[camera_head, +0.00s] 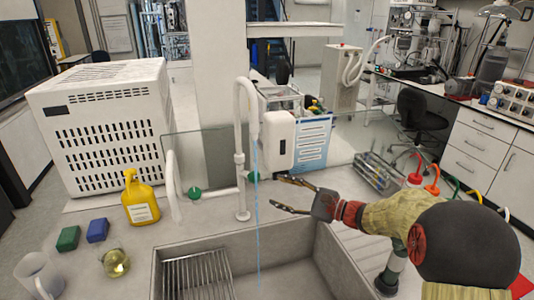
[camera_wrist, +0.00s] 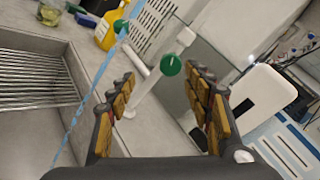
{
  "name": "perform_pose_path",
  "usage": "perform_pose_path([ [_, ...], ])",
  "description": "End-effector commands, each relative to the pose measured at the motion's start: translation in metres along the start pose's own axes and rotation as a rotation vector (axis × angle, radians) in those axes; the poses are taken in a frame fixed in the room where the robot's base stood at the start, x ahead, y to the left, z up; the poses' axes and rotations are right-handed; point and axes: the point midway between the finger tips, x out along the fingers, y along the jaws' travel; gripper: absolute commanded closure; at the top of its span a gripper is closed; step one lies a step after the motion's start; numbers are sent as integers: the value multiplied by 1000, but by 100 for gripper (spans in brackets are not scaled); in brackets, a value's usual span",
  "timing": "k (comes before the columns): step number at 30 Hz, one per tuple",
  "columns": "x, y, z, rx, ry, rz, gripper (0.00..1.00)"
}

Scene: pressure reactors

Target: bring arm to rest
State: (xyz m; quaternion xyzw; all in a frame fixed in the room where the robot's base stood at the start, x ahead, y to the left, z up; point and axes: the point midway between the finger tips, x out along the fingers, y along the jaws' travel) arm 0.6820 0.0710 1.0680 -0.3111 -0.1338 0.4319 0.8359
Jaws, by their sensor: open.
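My gripper (camera_head: 290,196) is open and empty. In the head view it reaches in from the right, above the far right part of the sink (camera_head: 230,250), with its fingers pointing left toward the tap. In the wrist view my gripper (camera_wrist: 165,110) has its fingers spread, and nothing is held between them. The white tap (camera_head: 241,150) stands behind the sink, and a thin blue stream (camera_head: 257,215) runs down from its spout. A green knob (camera_wrist: 171,65) on the tap's pipework shows between and beyond my fingers in the wrist view.
A yellow bottle (camera_head: 140,199), blue sponge (camera_head: 97,230), green sponge (camera_head: 68,238), flask (camera_head: 116,263) and mug (camera_head: 38,277) stand left of the sink. A large white perforated box (camera_head: 105,128) is behind them. A white dispenser (camera_head: 280,140) and glass panel (camera_head: 200,160) stand close behind my gripper.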

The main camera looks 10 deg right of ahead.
Motion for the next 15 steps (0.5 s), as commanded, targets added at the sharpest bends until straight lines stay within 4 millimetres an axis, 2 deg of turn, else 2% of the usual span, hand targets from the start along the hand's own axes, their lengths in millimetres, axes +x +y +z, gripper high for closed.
perform_pose_path([
  [1, 1, 7, 19, -39, 2, 46, 49],
  [4, -2, 36, 58, -140, 20, 183, 49],
  [8, -21, 87, 108, -320, 62, 399, 49],
  [12, -59, 137, 144, -535, 121, 617, 49],
  [15, -94, 166, 162, -699, 170, 760, 49],
])
